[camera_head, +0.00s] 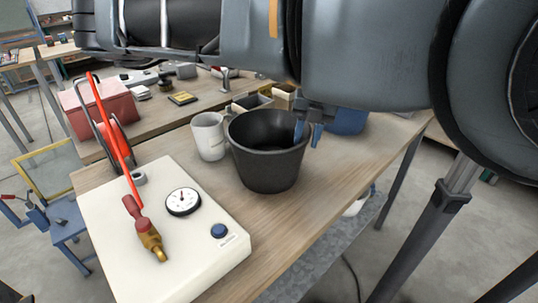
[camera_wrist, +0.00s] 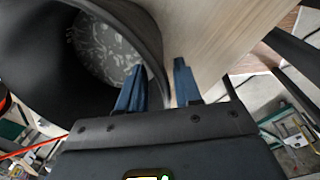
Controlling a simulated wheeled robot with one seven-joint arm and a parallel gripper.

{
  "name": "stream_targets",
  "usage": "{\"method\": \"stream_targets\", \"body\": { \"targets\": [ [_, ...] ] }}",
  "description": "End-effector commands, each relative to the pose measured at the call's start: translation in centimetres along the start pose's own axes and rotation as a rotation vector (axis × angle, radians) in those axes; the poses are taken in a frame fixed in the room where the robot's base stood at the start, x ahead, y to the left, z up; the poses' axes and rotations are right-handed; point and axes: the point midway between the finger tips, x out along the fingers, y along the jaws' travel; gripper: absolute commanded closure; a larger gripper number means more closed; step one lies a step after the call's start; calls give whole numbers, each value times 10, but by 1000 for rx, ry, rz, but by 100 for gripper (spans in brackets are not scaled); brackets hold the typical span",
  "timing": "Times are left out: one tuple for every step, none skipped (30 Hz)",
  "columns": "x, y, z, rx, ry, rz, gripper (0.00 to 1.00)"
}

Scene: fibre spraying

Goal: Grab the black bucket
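The black bucket (camera_head: 268,165) stands upright on the wooden table, its open mouth facing up. My gripper (camera_head: 306,138) is at the right side of its rim, pointing down, with two blue fingers. In the wrist view the bucket (camera_wrist: 40,70) fills the left side, with a grey patterned patch showing inside it. The fingers (camera_wrist: 160,72) are apart there, one inside the bucket and one outside, with the rim between them. Gaps show between the rim and the fingers, so the gripper looks open and holds nothing.
A white mug (camera_head: 208,136) stands close left of the bucket. A white box with a gauge (camera_head: 184,201) and a red-and-brass nozzle sits at the front left. A blue container (camera_head: 346,121) is behind my gripper. Bare tabletop (camera_head: 300,200) lies right of the bucket.

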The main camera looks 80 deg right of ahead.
Motion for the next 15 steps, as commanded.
{"method": "stream_targets", "body": {
  "targets": [
    [7, 1, 0, -1, 2, -1, 66],
    [11, 2, 0, -1, 2, -1, 66],
    [17, 2, 0, -1, 3, -1, 66],
    [22, 2, 0, -1, 1, -2, 66],
    [26, 2, 0, -1, 2, -2, 66],
    [30, 2, 0, -1, 2, -1, 66],
    [32, 2, 0, -1, 1, -1, 66],
    [34, 2, 0, -1, 0, -1, 66],
    [36, 2, 0, -1, -1, -1, 66],
    [36, 2, 0, -1, -1, -1, 66],
    [37, 2, 0, -1, -1, -1, 66],
    [37, 2, 0, -1, -1, -1, 66],
    [37, 2, 0, -1, -1, -1, 66],
    [37, 2, 0, -1, -1, -1, 66],
    [37, 2, 0, -1, -1, -1, 66]
  ]
}}
